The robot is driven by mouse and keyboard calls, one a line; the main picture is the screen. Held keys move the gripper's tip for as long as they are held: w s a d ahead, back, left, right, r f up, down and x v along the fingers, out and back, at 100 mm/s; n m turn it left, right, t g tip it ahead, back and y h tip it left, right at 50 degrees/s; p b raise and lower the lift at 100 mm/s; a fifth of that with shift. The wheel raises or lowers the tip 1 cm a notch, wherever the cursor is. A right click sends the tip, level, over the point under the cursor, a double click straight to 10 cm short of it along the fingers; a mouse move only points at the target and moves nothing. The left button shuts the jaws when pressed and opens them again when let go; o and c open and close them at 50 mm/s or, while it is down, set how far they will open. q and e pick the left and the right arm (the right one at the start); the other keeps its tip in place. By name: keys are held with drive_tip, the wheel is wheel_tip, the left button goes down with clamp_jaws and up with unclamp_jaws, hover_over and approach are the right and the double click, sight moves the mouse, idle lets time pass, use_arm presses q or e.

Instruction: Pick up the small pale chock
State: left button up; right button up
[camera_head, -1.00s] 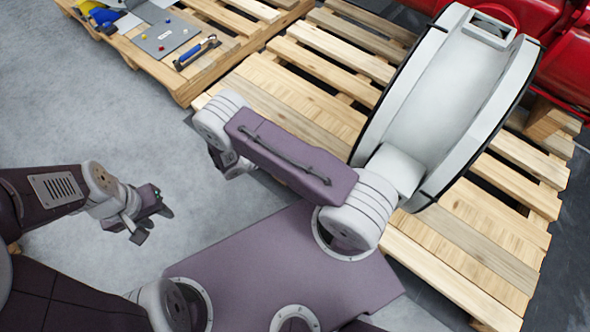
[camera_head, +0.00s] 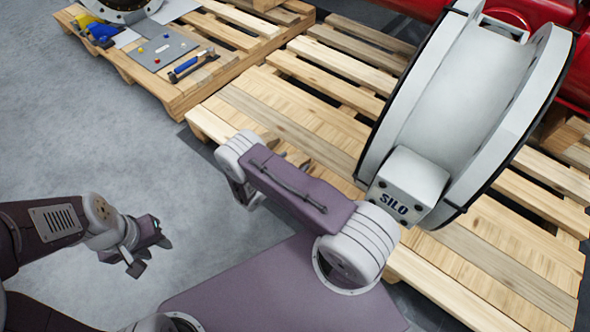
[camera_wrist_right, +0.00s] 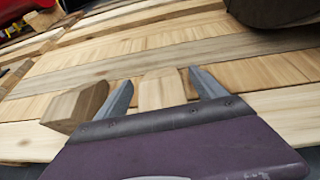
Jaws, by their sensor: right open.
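In the right wrist view a small pale wooden block (camera_wrist_right: 162,90), which looks like the chock, lies on the pallet boards between the fingers of my right gripper (camera_wrist_right: 164,90). The fingers are apart, one on each side of it, and I cannot tell whether they touch it. A browner wooden block (camera_wrist_right: 75,107) lies just outside the left finger. In the head view my right arm largely hides that gripper and the chock. My left gripper (camera_head: 151,255) is open and empty above the grey floor.
A large grey wheel-shaped part (camera_head: 465,95) with a box marked SILO (camera_head: 408,186) stands on the pallet (camera_head: 500,245). Another pallet (camera_head: 205,82) at upper left carries a grey plate (camera_head: 163,51) and a blue-handled tool (camera_head: 190,68). Red machinery (camera_head: 570,50) is at upper right.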

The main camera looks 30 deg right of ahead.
drive_tip(key=shift+w+d+f, duration=0.25)
drive_tip(key=shift+d+f, duration=0.25)
drive_tip(key=shift+d, duration=0.05)
drive_tip(key=shift+w+d+r, duration=0.1)
drive_tip(key=shift+d+r, duration=0.05)
drive_tip(key=shift+d, duration=0.05)
drive_tip(key=c, duration=1.7)
